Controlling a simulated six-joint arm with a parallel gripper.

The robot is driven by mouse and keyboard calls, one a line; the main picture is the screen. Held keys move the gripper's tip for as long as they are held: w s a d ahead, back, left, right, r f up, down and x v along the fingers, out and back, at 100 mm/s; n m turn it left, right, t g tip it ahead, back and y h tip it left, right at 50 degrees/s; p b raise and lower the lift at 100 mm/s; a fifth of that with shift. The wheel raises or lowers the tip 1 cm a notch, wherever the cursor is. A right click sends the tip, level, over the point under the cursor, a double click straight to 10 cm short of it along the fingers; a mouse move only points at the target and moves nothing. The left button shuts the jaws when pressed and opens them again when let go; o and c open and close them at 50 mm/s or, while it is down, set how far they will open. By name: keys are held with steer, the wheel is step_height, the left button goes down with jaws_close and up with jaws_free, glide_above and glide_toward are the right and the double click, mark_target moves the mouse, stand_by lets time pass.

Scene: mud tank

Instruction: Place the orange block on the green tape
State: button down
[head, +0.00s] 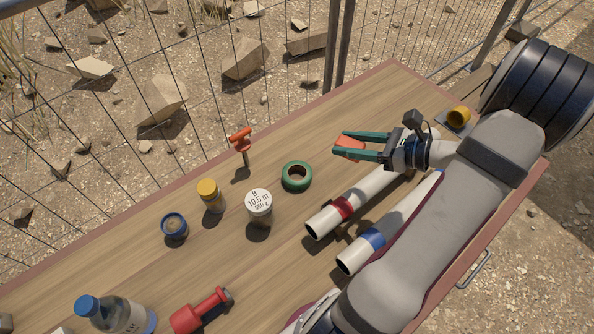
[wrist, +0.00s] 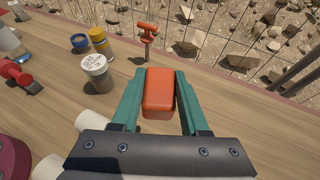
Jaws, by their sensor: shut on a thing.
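My gripper (head: 349,147) has green fingers shut on the orange block (head: 349,141), holding it above the wooden table. In the wrist view, the block (wrist: 158,92) sits between the two fingers (wrist: 159,78), its long side pointing away from the wrist. The green tape (head: 297,176) is a roll lying flat on the table, its hole facing up. In the head view it is to the left of and below the block, apart from it. I do not see the tape in the wrist view.
A white-lidded jar (head: 259,206) stands left of the tape. An orange T-handled tool (head: 241,145) stands behind it. A yellow-lidded jar (head: 210,195) and a blue round container (head: 174,226) are farther left. Pipes with red and blue bands (head: 340,210) lie below my gripper.

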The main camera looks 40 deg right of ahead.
steer(key=f, duration=0.2)
steer(key=w+f, duration=0.1)
steer(key=shift+a+f, duration=0.2)
steer(key=shift+a, duration=0.05)
glide_above(297, 172)
steer(key=f, duration=0.6)
steer(key=shift+s+f, duration=0.15)
steer(key=shift+s, duration=0.05)
step_height(297, 172, down, 4)
steer(key=shift+w+f, duration=0.1)
steer(key=shift+w, duration=0.05)
steer(key=shift+f, duration=0.1)
steer(key=shift+c, duration=2.1)
jaws_free()
